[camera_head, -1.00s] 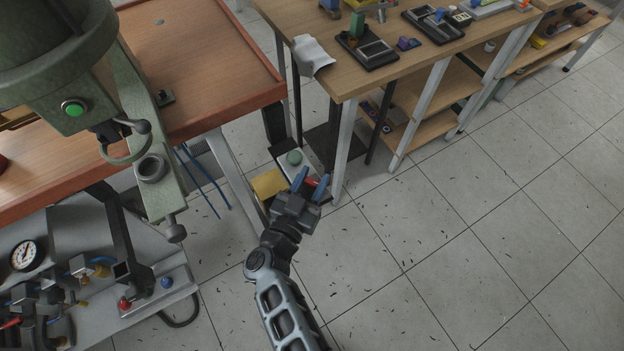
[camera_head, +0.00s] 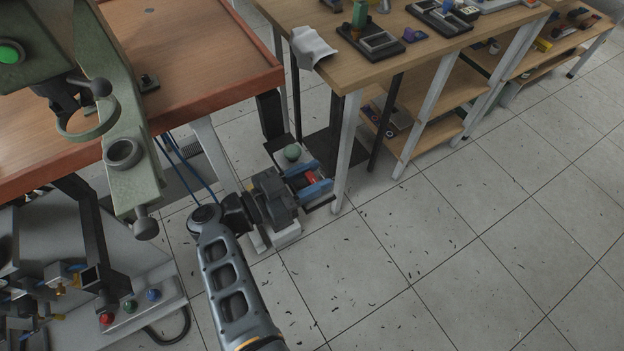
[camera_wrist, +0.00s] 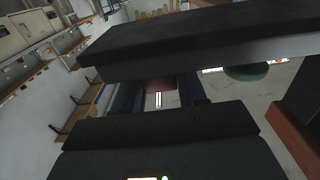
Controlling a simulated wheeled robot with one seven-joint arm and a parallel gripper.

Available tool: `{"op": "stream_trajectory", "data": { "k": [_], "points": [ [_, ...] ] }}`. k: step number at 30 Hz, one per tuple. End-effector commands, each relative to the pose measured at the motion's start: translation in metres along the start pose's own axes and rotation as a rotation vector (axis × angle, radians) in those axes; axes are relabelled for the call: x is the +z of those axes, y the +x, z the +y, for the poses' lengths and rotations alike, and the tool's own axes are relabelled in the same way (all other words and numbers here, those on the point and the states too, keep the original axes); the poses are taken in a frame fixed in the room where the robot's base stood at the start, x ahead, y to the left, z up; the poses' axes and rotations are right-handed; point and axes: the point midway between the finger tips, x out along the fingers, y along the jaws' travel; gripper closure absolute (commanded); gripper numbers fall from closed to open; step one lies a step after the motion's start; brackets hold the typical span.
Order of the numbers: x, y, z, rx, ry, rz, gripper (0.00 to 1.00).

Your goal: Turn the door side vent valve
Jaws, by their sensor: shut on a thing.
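My gripper (camera_head: 311,178) is low between the two benches, its blue fingers closed around a red part (camera_head: 312,177), which looks like the vent valve's handle. The red part also shows between the dark fingers in the wrist view (camera_wrist: 160,83). The gripper body hides most of the unit beneath, so the valve's body and exact angle cannot be made out.
A wooden bench (camera_head: 385,50) stands close by on the right, its white leg (camera_head: 345,150) beside the fingertips. A green press (camera_head: 125,155) and red-edged table (camera_head: 205,60) are on the left. A button panel (camera_head: 140,315) is at lower left. Tiled floor (camera_head: 450,250) is open at right.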

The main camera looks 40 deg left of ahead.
Motion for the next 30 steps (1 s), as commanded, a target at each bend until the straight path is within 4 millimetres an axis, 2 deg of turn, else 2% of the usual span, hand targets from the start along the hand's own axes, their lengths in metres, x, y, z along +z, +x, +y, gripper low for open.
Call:
{"op": "stream_trajectory", "data": {
  "k": [13,14,18,20,26,30],
  "points": [
    [-0.0004,-0.0018,-0.0009,0.005,0.001,-0.001,0.90],
    [-0.0004,-0.0018,-0.0009,0.005,0.001,-0.001,0.56],
    [-0.0002,-0.0013,-0.0006,0.006,0.000,-0.001,0.43],
    [-0.0001,-0.0011,-0.0005,0.006,0.000,-0.001,0.38],
    [0.0001,-0.0009,-0.0002,0.007,0.000,-0.001,0.38],
    [0.0006,-0.0089,-0.0005,0.006,0.000,-0.001,0.38]
  ]
}}
